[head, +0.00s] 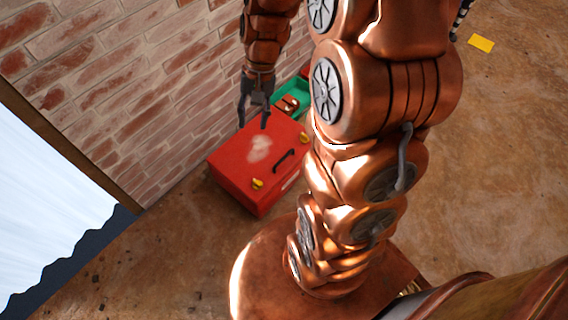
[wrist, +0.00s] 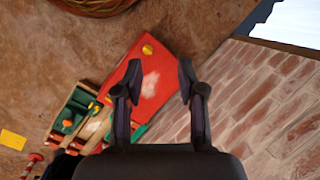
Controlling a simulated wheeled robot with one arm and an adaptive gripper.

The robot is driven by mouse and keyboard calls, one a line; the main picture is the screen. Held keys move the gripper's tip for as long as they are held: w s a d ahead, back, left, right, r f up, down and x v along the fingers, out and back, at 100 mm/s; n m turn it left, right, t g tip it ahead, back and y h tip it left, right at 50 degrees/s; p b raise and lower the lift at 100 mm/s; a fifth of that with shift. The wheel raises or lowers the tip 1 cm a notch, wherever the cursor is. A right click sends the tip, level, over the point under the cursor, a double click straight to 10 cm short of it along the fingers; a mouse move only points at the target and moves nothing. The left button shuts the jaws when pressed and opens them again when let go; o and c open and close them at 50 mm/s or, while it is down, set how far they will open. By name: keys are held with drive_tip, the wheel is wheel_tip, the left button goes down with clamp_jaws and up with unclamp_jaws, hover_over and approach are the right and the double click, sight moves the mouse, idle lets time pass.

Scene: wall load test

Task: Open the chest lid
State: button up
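The red chest (head: 240,172) stands on the floor beside the brick wall, with its lid down. A pale worn patch marks the lid, and a dark handle (head: 284,160) and yellow latches (head: 257,184) show on it. In the wrist view the red lid (wrist: 150,92) lies beyond my fingers, with one yellow latch in sight. My gripper (head: 253,108) is above the chest's far, wall-side part. Its fingers (wrist: 159,80) are spread wide with nothing between them. I cannot tell whether a fingertip touches the lid.
A green tray (head: 291,92) with items lies behind the chest; in the wrist view, a green box (wrist: 75,110) sits beside the chest. The brick wall (head: 120,90) is close to my gripper. A yellow card (head: 481,44) lies on open floor.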

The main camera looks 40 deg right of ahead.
drive_tip(key=w+d+f+m+t+y+b, duration=0.1)
drive_tip(key=w+d+f+m+b, duration=0.2)
drive_tip(key=f, duration=0.6)
drive_tip(key=w+d+f+m+b, duration=0.1)
drive_tip(key=w+d+f+b, duration=0.35)
drive_tip(key=f, duration=0.55)
drive_tip(key=m+t+b, duration=0.1)
drive_tip(key=m+b, duration=0.4)
drive_tip(key=b, duration=0.4)
approach(282, 159)
drive_tip(key=shift+b+x, duration=0.95)
drive_tip(key=shift+x, duration=3.15)
drive_tip(key=shift+d, duration=0.1)
clamp_jaws()
